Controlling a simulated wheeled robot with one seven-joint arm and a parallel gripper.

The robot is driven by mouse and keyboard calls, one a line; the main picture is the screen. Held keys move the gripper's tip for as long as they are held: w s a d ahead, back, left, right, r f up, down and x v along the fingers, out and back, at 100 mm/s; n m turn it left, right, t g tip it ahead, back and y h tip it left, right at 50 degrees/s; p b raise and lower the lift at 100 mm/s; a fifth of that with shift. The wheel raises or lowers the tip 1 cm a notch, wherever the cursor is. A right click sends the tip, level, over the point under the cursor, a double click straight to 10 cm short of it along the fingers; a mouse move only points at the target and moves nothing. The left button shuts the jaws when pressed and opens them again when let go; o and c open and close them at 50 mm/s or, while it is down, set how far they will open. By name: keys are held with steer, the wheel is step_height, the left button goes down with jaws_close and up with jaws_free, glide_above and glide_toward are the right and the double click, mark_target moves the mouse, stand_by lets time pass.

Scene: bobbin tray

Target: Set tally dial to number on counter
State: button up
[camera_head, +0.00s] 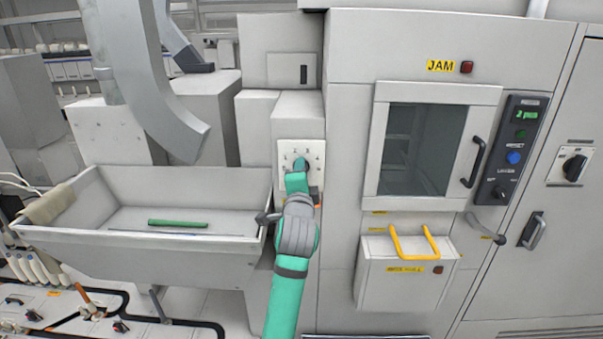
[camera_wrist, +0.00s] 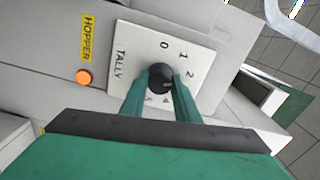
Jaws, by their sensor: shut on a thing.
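The tally dial is a round black knob (camera_wrist: 158,72) on a white plate (camera_wrist: 131,48) marked TALLY, with the numbers 0, 1, 2 and 4 readable around it. The fingers cover part of the lower scale. My gripper (camera_wrist: 160,84) is shut on the knob, one green finger on each side. I cannot tell which number the knob points to. In the head view, my gripper (camera_head: 298,166) is at the plate (camera_head: 316,150) and hides most of the knob. The counter (camera_head: 527,114) is a small green display on the dark panel and appears to read 2 pcs.
An orange lamp (camera_wrist: 84,77) and a HOPPER label (camera_wrist: 88,38) are beside the plate. A trough (camera_head: 100,244) with a green rod (camera_head: 178,223) stands left. Right are a windowed door (camera_head: 420,150), a JAM lamp (camera_head: 467,67) and a box with a yellow handle (camera_head: 412,256).

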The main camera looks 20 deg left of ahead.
steer(key=shift+d+f, duration=0.1)
steer(key=o, duration=1)
steer(key=shift+o, duration=0.2)
steer(key=v, duration=1)
steer(key=shift+s, duration=0.4)
steer(key=shift+w, duration=0.1)
